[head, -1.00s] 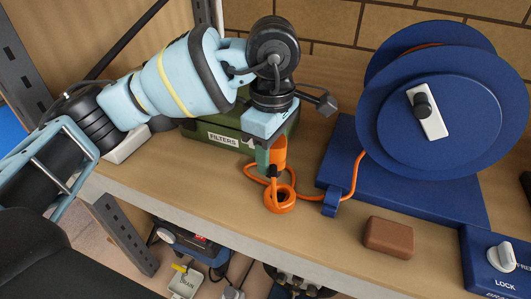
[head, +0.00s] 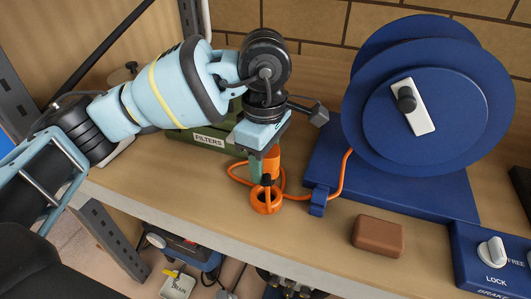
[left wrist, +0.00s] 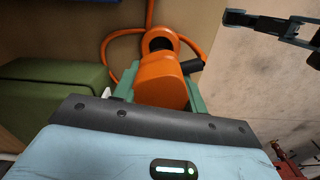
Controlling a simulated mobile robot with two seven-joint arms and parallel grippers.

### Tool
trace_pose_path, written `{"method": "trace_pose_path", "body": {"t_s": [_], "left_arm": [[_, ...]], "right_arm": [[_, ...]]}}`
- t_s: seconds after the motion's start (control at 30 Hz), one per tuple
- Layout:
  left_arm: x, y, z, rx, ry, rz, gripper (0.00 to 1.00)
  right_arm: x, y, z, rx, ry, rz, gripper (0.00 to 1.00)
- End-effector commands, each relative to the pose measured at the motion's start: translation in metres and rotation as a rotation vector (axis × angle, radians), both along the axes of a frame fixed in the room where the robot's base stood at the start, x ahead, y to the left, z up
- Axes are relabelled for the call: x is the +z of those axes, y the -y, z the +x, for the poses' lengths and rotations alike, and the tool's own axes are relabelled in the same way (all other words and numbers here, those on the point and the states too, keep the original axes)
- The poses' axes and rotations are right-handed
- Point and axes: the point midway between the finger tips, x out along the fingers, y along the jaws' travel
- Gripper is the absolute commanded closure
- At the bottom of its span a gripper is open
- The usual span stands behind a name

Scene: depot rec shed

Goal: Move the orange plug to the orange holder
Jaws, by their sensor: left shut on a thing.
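My left gripper (head: 262,165) points down over the shelf and is shut on the orange plug (head: 271,162). In the left wrist view the orange plug (left wrist: 162,82) sits between its greenish fingers, with a black part at its side. An orange ring-like shape (head: 266,203) shows just below the plug; I cannot tell whether it is part of the plug, a coil of cord or the holder. No other orange holder can be made out. A dark jaw-like part (left wrist: 265,25) at the upper right of the left wrist view may be my right gripper; its state is unclear.
An orange cord runs to a blue reel (head: 428,95) on a blue base. A green FILTERS box (head: 190,143) stands behind the gripper. A brown block (head: 377,237) lies near the shelf's front edge. A blue LOCK switch box (head: 490,265) is at the right.

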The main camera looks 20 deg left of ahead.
Motion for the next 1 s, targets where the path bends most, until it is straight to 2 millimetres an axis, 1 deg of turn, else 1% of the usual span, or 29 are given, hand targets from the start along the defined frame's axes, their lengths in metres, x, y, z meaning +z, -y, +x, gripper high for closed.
{"method": "trace_pose_path", "body": {"t_s": [0.03, 0.1, 0.3, 0.73, 1.0], "left_arm": [[-0.008, 0.000, 0.000, 0.000, -0.004, 0.000, 0.81], [-0.014, 0.000, 0.000, 0.000, -0.004, 0.000, 0.81], [-0.027, 0.000, 0.000, 0.000, -0.002, 0.000, 0.81], [-0.028, 0.000, 0.000, 0.001, 0.002, 0.001, 0.81], [-0.028, 0.000, 0.000, 0.001, 0.001, 0.001, 0.81]], "right_arm": [[-0.004, 0.000, -0.003, 0.001, -0.008, -0.001, 0.64], [-0.007, 0.000, -0.004, 0.002, -0.012, -0.001, 0.64], [-0.013, 0.001, -0.005, 0.005, -0.017, -0.003, 0.64], [-0.014, 0.001, -0.004, 0.006, -0.016, -0.003, 0.64], [-0.015, 0.001, -0.008, 0.006, -0.024, -0.003, 0.64]]}}
